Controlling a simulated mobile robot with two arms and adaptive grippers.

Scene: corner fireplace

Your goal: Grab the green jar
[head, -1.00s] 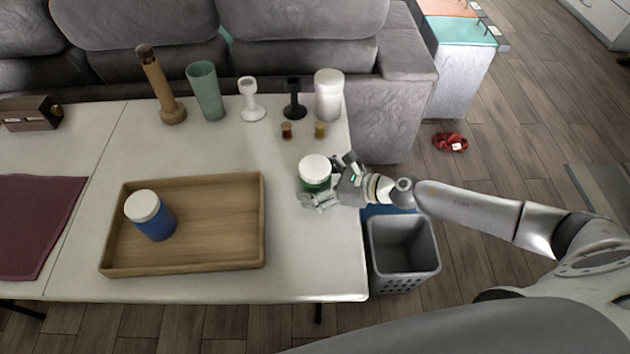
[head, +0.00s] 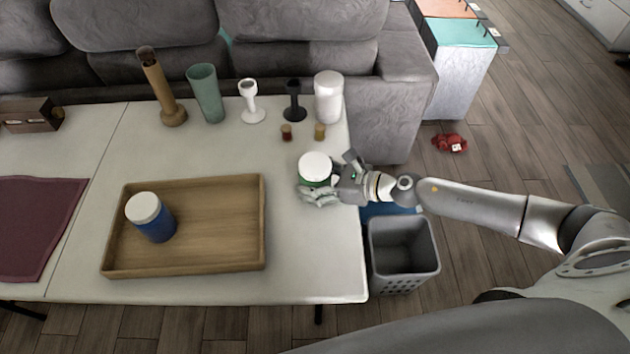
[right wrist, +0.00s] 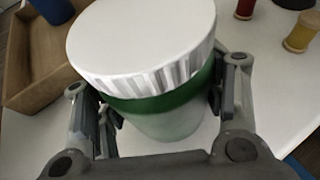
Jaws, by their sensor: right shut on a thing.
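The green jar (head: 315,168) has a wide white lid and stands near the right end of the white table. In the right wrist view the jar (right wrist: 160,105) fills the middle, with its white ribbed lid above a green band. My right gripper (head: 322,186) reaches in from the right with its fingers on both sides of the jar. In the right wrist view the gripper (right wrist: 165,110) is shut on the jar's body, below the lid. The jar's lower part is partly hidden by the fingers in the head view. My left gripper is not in view.
A wooden tray (head: 225,235) holding a blue jar (head: 152,218) lies to the left. Behind stand a white canister (head: 328,97), a black holder (head: 294,102), a white holder (head: 250,103), a green cup (head: 206,93) and two spools. A grey bin (head: 403,250) stands beside the table.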

